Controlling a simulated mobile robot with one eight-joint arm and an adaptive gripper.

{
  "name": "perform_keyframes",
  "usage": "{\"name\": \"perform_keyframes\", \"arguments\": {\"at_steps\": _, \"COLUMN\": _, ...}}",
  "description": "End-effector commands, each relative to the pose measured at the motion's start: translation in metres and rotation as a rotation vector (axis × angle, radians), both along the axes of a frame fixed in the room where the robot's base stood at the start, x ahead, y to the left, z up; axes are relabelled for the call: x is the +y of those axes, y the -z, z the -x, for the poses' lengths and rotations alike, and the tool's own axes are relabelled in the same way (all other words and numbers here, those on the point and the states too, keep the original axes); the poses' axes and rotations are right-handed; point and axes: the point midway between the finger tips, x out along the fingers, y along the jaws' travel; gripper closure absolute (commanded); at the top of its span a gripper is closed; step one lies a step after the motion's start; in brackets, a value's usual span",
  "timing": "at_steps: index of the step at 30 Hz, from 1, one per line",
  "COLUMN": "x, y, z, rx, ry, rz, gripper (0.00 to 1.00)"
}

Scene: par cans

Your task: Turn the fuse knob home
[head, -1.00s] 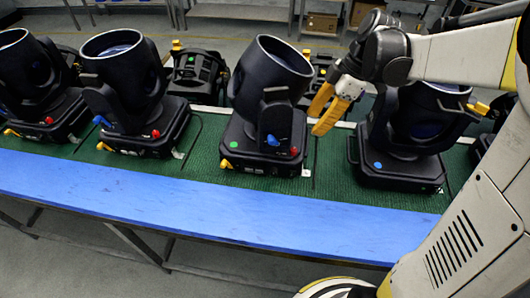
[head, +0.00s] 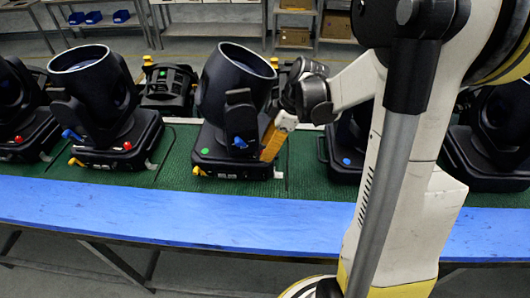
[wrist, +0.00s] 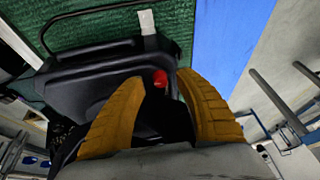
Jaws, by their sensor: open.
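A black par can (head: 232,110) with a green dot on its base stands on the green bench strip, its head tilted up. In the wrist view a red knob (wrist: 160,78) sits on the corner of its black base (wrist: 95,82). I take this for the fuse knob. My gripper (head: 270,150) with yellow fingers is at the right front corner of this base and hides the knob in the head view. In the wrist view my gripper (wrist: 162,82) is open, one finger on each side of the knob. I cannot tell whether either finger touches it.
Another can (head: 95,95) stands to the left and one with a blue dot (head: 347,150) to the right. The blue front ledge (head: 180,215) is clear.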

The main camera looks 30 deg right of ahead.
Motion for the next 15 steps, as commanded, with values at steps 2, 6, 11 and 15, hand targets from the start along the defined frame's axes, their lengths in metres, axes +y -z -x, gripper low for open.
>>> {"name": "perform_keyframes", "arguments": {"at_steps": 2, "x": 0.0022, "y": 0.0059, "z": -0.0009, "rx": 0.000, "ry": 0.000, "rz": 0.000, "gripper": 0.60}}
{"name": "perform_keyframes", "arguments": {"at_steps": 6, "x": 0.0032, "y": 0.0084, "z": -0.0015, "rx": 0.000, "ry": 0.000, "rz": 0.000, "gripper": 0.60}}
{"name": "perform_keyframes", "arguments": {"at_steps": 11, "x": 0.0032, "y": 0.0080, "z": -0.0014, "rx": 0.000, "ry": 0.000, "rz": 0.000, "gripper": 0.60}}
{"name": "perform_keyframes", "arguments": {"at_steps": 15, "x": 0.0031, "y": 0.0079, "z": -0.0014, "rx": 0.000, "ry": 0.000, "rz": 0.000, "gripper": 0.94}}
